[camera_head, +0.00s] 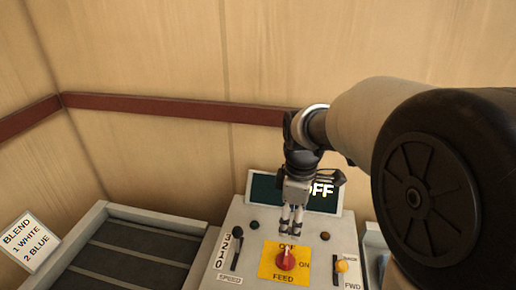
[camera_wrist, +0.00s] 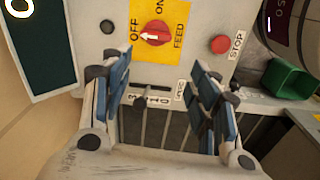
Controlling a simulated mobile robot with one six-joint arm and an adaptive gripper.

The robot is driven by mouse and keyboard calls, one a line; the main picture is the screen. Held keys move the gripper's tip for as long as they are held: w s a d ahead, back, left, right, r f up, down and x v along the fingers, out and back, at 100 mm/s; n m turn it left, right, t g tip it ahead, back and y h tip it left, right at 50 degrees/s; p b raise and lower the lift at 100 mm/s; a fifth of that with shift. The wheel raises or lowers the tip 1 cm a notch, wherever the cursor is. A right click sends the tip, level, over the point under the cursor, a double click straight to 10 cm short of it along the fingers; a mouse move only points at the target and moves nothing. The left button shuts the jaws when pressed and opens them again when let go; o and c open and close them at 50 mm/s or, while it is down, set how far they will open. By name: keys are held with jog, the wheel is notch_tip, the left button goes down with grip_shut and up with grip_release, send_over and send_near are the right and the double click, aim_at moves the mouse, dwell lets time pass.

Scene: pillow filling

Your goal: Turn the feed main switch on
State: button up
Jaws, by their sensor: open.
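The feed main switch is a red rotary knob (camera_head: 286,259) on a yellow plate (camera_head: 268,271) marked OFF, ON and FEED. It also shows in the wrist view (camera_wrist: 155,34), where its white pointer faces OFF. A dark display (camera_head: 265,187) behind it reads OFF, partly hidden by my arm. My gripper (camera_head: 292,231) points down over the panel, in front of the knob's OFF label in the head view. In the wrist view my gripper (camera_wrist: 161,75) has its fingers spread and empty, with the knob beyond them and apart.
A speed slider (camera_head: 236,250) is left of the plate, and a yellow-knobbed FWD lever (camera_head: 341,267) is right. A red STOP button (camera_wrist: 221,44) and green bin (camera_wrist: 287,79) show in the wrist view. A conveyor (camera_head: 130,255) and blend sign (camera_head: 30,242) are left.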

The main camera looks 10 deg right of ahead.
aim_at(286, 255)
jog(key=shift+o, duration=1.3)
jog(key=shift+w+f+n, duration=0.45)
jog(key=shift+w+n, duration=0.05)
jog(key=shift+w, duration=0.3)
jog(key=shift+o, duration=0.7)
jog(key=shift+f, duration=0.35)
notch_tip(286, 255, down, 17)
jog(key=b, duration=0.3)
jog(key=shift+r, duration=0.1)
jog(key=c, duration=1)
